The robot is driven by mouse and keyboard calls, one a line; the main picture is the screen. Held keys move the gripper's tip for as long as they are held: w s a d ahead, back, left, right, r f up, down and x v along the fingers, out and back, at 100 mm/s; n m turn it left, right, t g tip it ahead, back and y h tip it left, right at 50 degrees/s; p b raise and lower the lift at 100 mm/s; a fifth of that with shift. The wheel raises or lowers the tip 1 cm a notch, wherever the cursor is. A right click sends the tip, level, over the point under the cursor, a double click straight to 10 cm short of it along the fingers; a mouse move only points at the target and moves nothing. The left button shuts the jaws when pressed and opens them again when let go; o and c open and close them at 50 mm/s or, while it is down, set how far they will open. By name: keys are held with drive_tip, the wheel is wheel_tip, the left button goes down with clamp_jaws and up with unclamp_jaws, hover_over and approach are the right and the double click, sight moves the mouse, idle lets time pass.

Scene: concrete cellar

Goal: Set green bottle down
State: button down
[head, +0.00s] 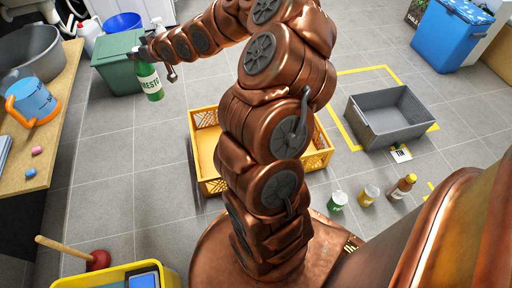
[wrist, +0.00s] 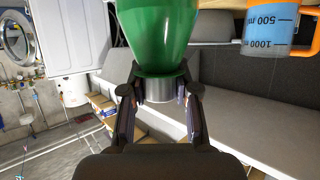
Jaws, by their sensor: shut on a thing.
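The green bottle (head: 150,82) has a white label and hangs in the upper left of the head view, roughly upright. My gripper (head: 142,52) is at its top end. In the wrist view the bottle's green body (wrist: 158,32) narrows to a silvery neck or cap, and my gripper (wrist: 158,80) is shut on it, one finger on each side. The bottle appears held above the tiled floor, near the wooden worktop (head: 55,135). Its height above the floor is hard to tell.
The worktop carries a blue measuring jug (head: 32,100) and a grey basin (head: 30,52). A green bin (head: 115,62) stands behind the bottle. A yellow crate (head: 207,150) and a grey crate (head: 390,115) stand on the floor. Small bottles stand at lower right. Floor tiles left of the yellow crate are clear.

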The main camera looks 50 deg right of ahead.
drive_tip(key=s+d+f, duration=0.2)
drive_tip(key=d+f, duration=0.5)
drive_tip(key=d, duration=0.2)
drive_tip(key=s+d+f, duration=0.3)
drive_tip(key=d+f, duration=0.4)
drive_tip(key=d, duration=0.2)
drive_tip(key=s+d+f+n+y+b, duration=0.1)
drive_tip(key=s+f, duration=0.6)
drive_tip(key=f, duration=0.2)
drive_tip(key=s+d+f+n+y, duration=0.1)
drive_tip(key=s+f, duration=0.5)
drive_tip(key=f, duration=0.4)
wheel_tip(320, 180, down, 10)
drive_tip(key=b, duration=0.3)
drive_tip(key=shift+s+a+r, duration=0.15)
drive_tip(key=shift+r, duration=0.05)
drive_tip(key=shift+f, duration=0.1)
drive_tip(key=c, duration=0.9)
unclamp_jaws()
drive_tip(key=shift+o, duration=0.2)
drive_tip(key=shift+g, duration=0.3)
